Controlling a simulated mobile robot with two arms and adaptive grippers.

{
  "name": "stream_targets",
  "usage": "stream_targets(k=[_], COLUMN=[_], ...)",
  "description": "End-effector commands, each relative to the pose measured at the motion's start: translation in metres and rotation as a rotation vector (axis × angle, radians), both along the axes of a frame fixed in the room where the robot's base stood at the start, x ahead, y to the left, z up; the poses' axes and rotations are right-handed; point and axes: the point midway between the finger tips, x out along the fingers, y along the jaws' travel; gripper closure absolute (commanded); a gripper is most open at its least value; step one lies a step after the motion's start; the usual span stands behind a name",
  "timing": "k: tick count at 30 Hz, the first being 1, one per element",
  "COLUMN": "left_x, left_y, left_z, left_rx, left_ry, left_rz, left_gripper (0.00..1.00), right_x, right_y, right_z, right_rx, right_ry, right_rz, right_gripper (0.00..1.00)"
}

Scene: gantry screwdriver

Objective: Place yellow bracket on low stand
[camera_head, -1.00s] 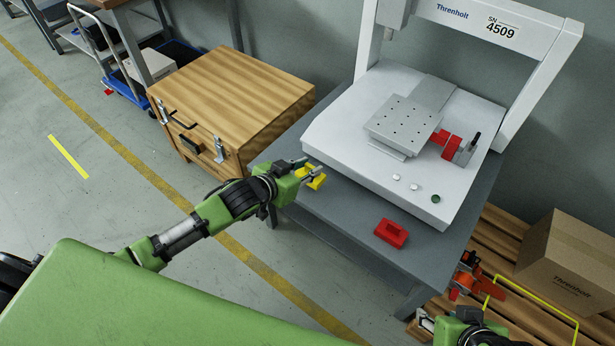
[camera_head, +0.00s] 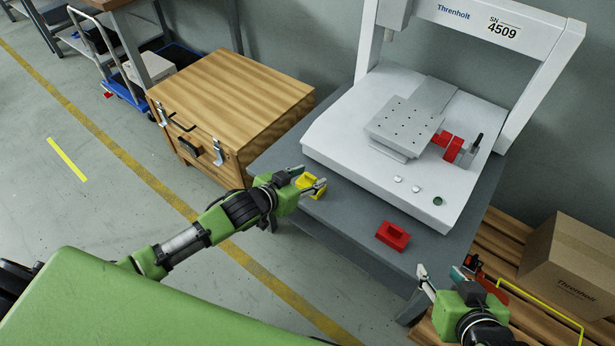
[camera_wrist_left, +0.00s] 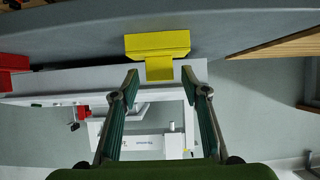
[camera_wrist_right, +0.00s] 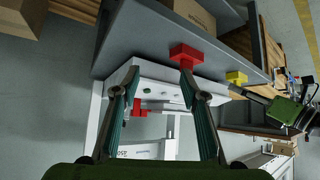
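The yellow bracket (camera_head: 307,181) is at the left edge of the grey table. In the left wrist view the bracket (camera_wrist_left: 157,45) shows a wide block with a narrower tab facing my gripper. My left gripper (camera_head: 313,177) is open, its fingertips either side of the tab with gaps showing. Contact cannot be seen. My right gripper (camera_head: 440,273) is open and empty near the table's front right corner. No thing is clearly identifiable as the low stand; a raised silver plate with holes (camera_head: 404,124) sits on the white gantry machine's bed.
The white gantry machine (camera_head: 335,150) stands on the grey table (camera_head: 350,215). A red bracket (camera_head: 393,236) lies on the table's front; another red part (camera_head: 449,146) is beside the silver plate. A wooden cabinet (camera_head: 235,95) stands left; a cardboard box (camera_head: 570,262) sits on a pallet at right.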

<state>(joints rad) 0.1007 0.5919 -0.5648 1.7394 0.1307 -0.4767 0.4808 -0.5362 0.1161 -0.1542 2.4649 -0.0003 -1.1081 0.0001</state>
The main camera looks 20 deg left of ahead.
Motion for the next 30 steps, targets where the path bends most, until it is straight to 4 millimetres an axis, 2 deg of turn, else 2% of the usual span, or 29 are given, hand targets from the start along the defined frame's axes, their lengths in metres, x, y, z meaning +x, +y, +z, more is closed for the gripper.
stream_targets(k=[11,17,27,30], left_x=[-0.002,-0.017,-0.053,-0.069], left_y=[0.001,0.006,0.019,0.025], left_z=[0.004,0.013,0.035,0.044], left_rx=[0.000,0.000,0.001,0.000], left_ry=[-0.001,0.001,0.001,0.003], left_rz=[-0.001,-0.001,0.000,0.000], left_gripper=[0.59,0.59,0.59,0.59], right_x=[-0.002,-0.032,-0.108,-0.110], right_y=[0.000,-0.011,-0.034,-0.034], right_z=[0.000,-0.018,-0.043,-0.038], right_rx=[-0.002,-0.033,-0.099,-0.101], right_ry=[0.010,0.154,0.475,0.484], right_rz=[0.000,-0.011,-0.037,-0.038], right_gripper=[0.60,0.60,0.60,0.60])
